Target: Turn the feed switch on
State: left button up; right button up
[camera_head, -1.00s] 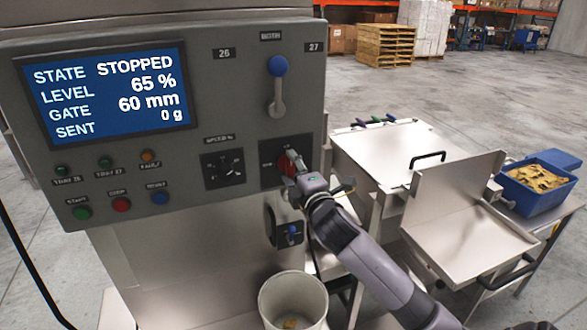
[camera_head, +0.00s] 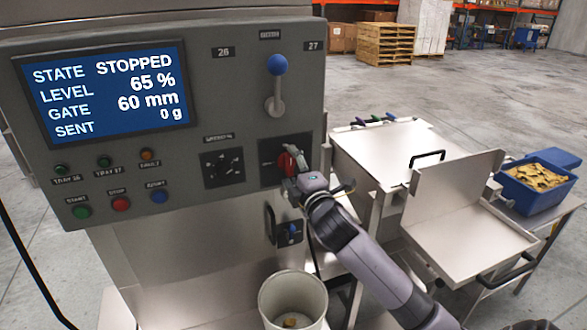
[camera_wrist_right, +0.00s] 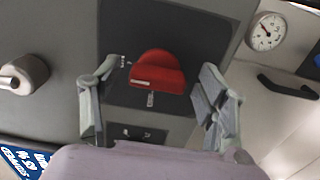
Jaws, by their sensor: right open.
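The feed switch is a red rotary knob (camera_head: 291,160) on a dark plate at the lower right of the grey control panel (camera_head: 205,120). In the right wrist view the red knob (camera_wrist_right: 157,72) is in the upper middle, its grip lying roughly crosswise. My right gripper (camera_head: 294,176) is at the knob in the head view, partly covering it. In the wrist view its fingers (camera_wrist_right: 156,108) are open, one on each side of the knob, with gaps on both sides. The display (camera_head: 105,95) reads STATE STOPPED, LEVEL 65 %, GATE 60 mm, SENT 0 g. My left gripper is not in view.
A blue-knobbed lever (camera_head: 277,84) is above the switch, and a black dial (camera_head: 223,168) is to its left. Push buttons (camera_head: 121,204) line the lower left. A white bucket (camera_head: 293,302) stands below. Steel tables (camera_head: 395,145) and a blue crate (camera_head: 540,195) are right.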

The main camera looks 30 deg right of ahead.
jog(key=v, duration=1.2)
dwell(0.4)
notch_tip(320, 180, down, 25)
jog(key=w+d+m+g+b, duration=0.2)
jog(key=d+m+g+b, duration=0.1)
jog(key=g, duration=0.2)
jog(key=s+a+f+m+g+y+b, duration=0.1)
jog(key=s+f+m+g, duration=0.15)
jog(key=f, duration=0.95)
jog(key=s+a+f+m+g+y+b, duration=0.1)
jog(key=s+f, duration=0.3)
jog(key=f, duration=0.8)
jog(key=s+a+f+m+g+y+b, duration=0.1)
jog(key=s+a+f+m+g, duration=0.15)
jog(key=s+f, duration=0.65)
jog(key=s+a+f+m+g+b, duration=0.1)
jog(key=s+a+f+g, duration=0.15)
jog(key=s+f, duration=0.65)
jog(key=s+a+f+m+g, duration=0.1)
jog(key=s+a+f, duration=0.1)
jog(key=s+f, duration=0.2)
jog(key=s+a+f+m+g+b, duration=0.1)
jog(key=s+a+f, duration=0.2)
jog(key=s, duration=0.5)
jog(key=s+a+f+g+y+b, duration=0.1)
jog(key=s+a+f, duration=0.1)
jog(key=s+f, duration=0.3)
jog(key=shift+s+a+f+m, duration=0.2)
jog(key=shift+s+a+m, duration=0.2)
jog(key=shift+s, duration=0.35)
